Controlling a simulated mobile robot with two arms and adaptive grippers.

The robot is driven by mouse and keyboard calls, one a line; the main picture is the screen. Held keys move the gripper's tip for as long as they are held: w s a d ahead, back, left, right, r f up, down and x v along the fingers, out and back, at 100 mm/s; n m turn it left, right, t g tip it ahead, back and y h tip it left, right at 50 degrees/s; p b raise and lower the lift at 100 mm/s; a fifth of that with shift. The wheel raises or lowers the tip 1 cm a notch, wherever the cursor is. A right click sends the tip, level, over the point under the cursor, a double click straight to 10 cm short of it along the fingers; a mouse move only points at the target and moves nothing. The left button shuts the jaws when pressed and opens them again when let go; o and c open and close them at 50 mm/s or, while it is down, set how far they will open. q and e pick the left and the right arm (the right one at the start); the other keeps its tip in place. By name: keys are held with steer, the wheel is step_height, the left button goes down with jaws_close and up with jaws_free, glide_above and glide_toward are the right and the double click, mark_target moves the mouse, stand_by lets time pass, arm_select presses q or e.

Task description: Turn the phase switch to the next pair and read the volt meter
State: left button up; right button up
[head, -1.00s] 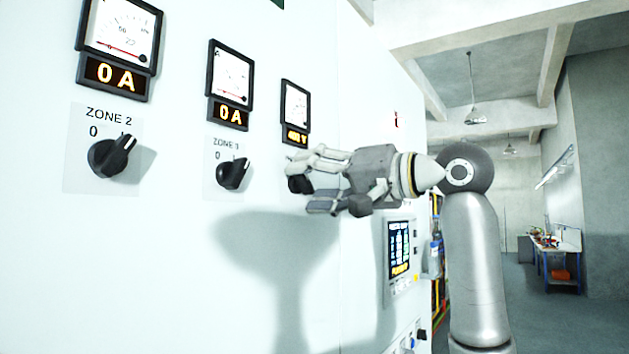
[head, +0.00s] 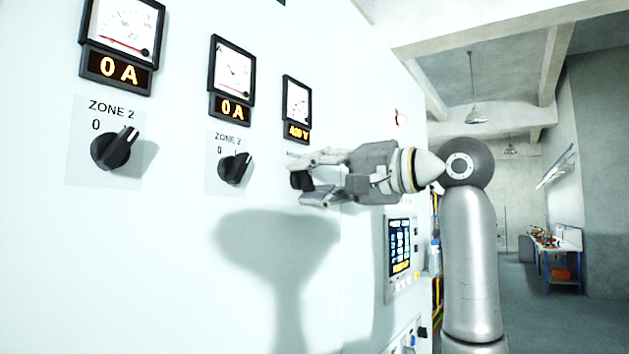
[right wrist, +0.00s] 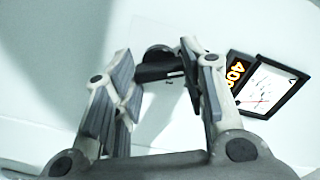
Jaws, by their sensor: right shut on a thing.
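The phase switch (head: 301,180) is a black knob on the white cabinet front, below the volt meter (head: 297,104). The meter has a white dial with a black frame, and its amber display (head: 298,133) seems to read about 400 V. My right gripper (head: 302,181) is shut on the knob, with its fingers on either side. In the right wrist view the black knob (right wrist: 158,68) shows between the fingertips, and the tilted display (right wrist: 236,72) is partly hidden by a finger. The switch's markings are mostly covered. My left gripper is out of view.
Two similar black knobs, the ZONE 2 knob (head: 115,148) and another (head: 235,168), sit to the left under meters reading 0 A. A lit screen panel (head: 399,247) is below my right wrist. A workbench (head: 560,245) stands far right, with open floor before it.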

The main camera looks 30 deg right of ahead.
steer(key=m+b, duration=0.1)
steer(key=m, duration=0.4)
steer(key=shift+m+b, duration=0.3)
stand_by(0.4)
steer(key=o, duration=1)
steer(key=shift+d, duration=0.1)
steer(key=shift+s, duration=0.15)
steer(key=v, duration=1.1)
steer(key=shift+s+d+f, duration=0.1)
steer(key=shift+s+d, duration=0.05)
steer(key=shift+s, duration=0.2)
